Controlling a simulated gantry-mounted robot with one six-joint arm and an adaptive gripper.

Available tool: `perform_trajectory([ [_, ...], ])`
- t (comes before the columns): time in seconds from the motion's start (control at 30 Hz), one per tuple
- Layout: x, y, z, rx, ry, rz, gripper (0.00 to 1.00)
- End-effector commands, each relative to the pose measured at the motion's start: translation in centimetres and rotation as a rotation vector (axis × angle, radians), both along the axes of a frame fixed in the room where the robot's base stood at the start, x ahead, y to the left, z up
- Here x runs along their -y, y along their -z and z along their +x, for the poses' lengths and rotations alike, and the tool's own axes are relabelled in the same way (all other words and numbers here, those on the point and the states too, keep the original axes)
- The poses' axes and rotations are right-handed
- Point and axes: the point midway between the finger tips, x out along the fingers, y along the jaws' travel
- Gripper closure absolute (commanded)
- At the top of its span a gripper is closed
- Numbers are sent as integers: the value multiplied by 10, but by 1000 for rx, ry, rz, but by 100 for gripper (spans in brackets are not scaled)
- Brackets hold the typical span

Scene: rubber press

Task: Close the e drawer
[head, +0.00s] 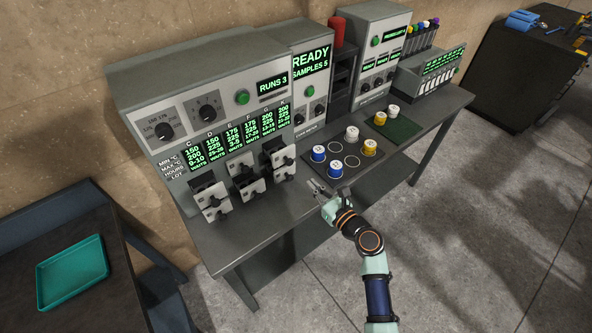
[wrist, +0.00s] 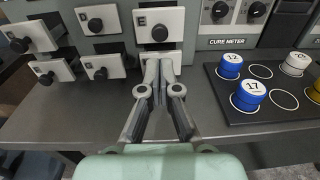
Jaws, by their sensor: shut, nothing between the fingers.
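Several small drawers with white fronts and black knobs stick out of the grey cabinet. In the wrist view the upper right drawer, whose label looks like E (wrist: 171,20), stands out from the cabinet. In the head view the upper right drawer (head: 270,145) shows its dark box, pulled out. My gripper (head: 315,187) is to the right of the drawers, over the bench. In the wrist view my gripper (wrist: 158,64) has its fingertips together, empty, in front of a lower drawer front that they partly hide. I cannot tell whether they touch it.
A dark mat (head: 344,176) with blue, white and yellow labelled pots lies right of my gripper. A green mat (head: 402,128) with pots lies beyond it. The bench (head: 215,236) is clear in front of the drawers. A teal tray (head: 72,272) is on the left table.

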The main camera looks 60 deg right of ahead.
Motion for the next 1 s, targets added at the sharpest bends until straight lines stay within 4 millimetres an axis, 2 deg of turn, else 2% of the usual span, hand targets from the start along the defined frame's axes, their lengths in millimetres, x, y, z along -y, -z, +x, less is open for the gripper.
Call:
perform_trajectory([
  [0.2, 23, 5, 44, 0, -3, -2, 100],
  [0.4, 38, 7, 72, -1, -3, -2, 100],
  [0.6, 44, 5, 82, -1, -1, -3, 100],
  [0.9, 44, 5, 84, -1, -3, -2, 100],
  [0.97, 41, 6, 92, -1, -13, -2, 100],
  [1.0, 38, 7, 104, 0, -26, -3, 100],
])
